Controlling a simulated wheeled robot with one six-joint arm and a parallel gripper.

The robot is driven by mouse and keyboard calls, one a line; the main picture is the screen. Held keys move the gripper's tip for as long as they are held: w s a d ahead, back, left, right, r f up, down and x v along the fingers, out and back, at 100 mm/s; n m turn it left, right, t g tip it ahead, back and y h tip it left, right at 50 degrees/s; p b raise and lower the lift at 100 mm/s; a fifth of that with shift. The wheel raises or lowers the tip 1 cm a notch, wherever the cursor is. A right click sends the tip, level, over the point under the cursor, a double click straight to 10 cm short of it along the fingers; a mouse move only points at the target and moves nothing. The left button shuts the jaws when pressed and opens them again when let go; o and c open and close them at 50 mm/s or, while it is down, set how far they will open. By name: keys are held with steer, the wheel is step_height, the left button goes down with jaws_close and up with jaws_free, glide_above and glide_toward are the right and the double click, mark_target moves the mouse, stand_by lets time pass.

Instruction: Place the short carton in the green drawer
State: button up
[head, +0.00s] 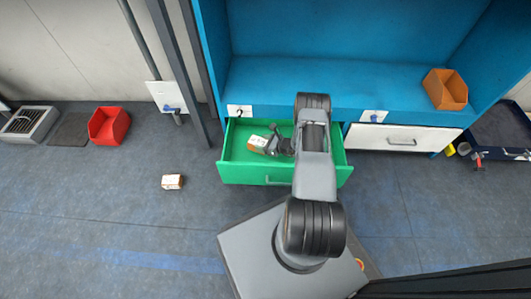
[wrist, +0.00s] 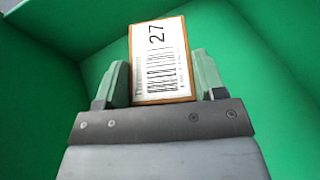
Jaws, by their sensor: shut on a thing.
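The short carton (wrist: 160,60) is held between the two green fingers of my gripper (wrist: 158,82) in the wrist view. Its white label with a barcode and the number 27 faces the camera, and brown edges show around it. In the head view the carton (head: 258,142) is at the left part of the open green drawer (head: 250,173), with my gripper (head: 268,143) at its right side. Green walls surround the carton and fingers in the wrist view. I cannot tell whether the carton touches the drawer floor.
Another small brown-and-white carton (head: 172,181) lies on the floor left of the drawer. A red bin (head: 108,126) stands farther left. An orange bin (head: 445,89) sits on the blue shelf (head: 340,85). A white drawer (head: 390,138) to the right is shut.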

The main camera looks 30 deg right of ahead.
step_height(320, 180, down, 6)
steer(key=shift+r+b, duration=0.2)
steer(key=shift+b, duration=1)
steer(key=shift+r, duration=0.1)
steer(key=o, duration=1.1)
steer(key=shift+f, duration=0.2)
